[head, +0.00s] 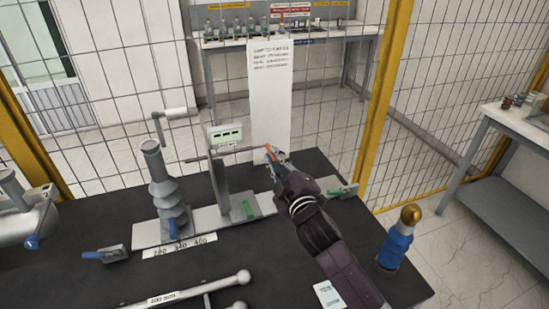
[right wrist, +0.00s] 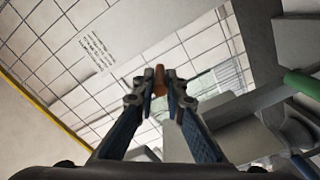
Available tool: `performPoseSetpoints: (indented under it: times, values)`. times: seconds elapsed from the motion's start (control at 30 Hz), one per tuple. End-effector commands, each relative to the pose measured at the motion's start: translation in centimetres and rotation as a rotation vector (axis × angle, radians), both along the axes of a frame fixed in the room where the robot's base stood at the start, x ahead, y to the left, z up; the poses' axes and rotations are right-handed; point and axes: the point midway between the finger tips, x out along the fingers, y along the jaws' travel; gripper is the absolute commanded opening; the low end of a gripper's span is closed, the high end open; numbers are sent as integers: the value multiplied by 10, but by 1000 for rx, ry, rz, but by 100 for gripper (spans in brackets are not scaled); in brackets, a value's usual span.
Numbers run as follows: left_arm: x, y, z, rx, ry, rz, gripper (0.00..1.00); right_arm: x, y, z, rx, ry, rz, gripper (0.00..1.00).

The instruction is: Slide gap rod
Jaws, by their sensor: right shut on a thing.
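A thin grey gap rod (head: 232,153) runs level across the upright post with a small display box (head: 225,135). Its orange end (head: 268,149) is at my right gripper (head: 274,157). In the right wrist view my right gripper (right wrist: 161,90) is shut on the orange end (right wrist: 160,76), which shows between the fingertips. A grey ribbed bushing (head: 168,190) stands left of the post on the pale base rail, with a crank-shaped bar (head: 172,114) above it. A green handle (head: 247,208) sits at the post's foot. My left gripper is not in view.
A scale strip (head: 180,246) lies before the rail. A blue bottle-like object with a gold top (head: 398,238) stands at the right table edge. A rod with round ends (head: 190,291) lies in front. Wire fence (head: 330,100) closes the back.

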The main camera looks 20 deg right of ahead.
Motion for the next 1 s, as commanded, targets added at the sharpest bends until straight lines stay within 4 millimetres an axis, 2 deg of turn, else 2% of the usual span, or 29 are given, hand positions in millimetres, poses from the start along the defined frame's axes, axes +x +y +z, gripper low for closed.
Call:
performPoseSetpoints:
  times: [0.07,0.3,0.4,0.7,0.73,0.87,1.0]
  values:
    - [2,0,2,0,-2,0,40,0,-4,-1,-1,3,-1,0]
    - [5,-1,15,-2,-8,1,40,1,-46,0,-5,5,-2,0]
    - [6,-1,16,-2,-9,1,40,2,-55,-1,-2,5,-2,0]
    - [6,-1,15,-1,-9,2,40,2,-57,-2,1,5,-2,0]
    - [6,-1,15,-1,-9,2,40,2,-57,-2,1,5,-2,14]
    - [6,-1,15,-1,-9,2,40,2,-56,-2,1,3,-1,28]
    - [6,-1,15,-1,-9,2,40,2,-56,-1,0,2,-1,29]
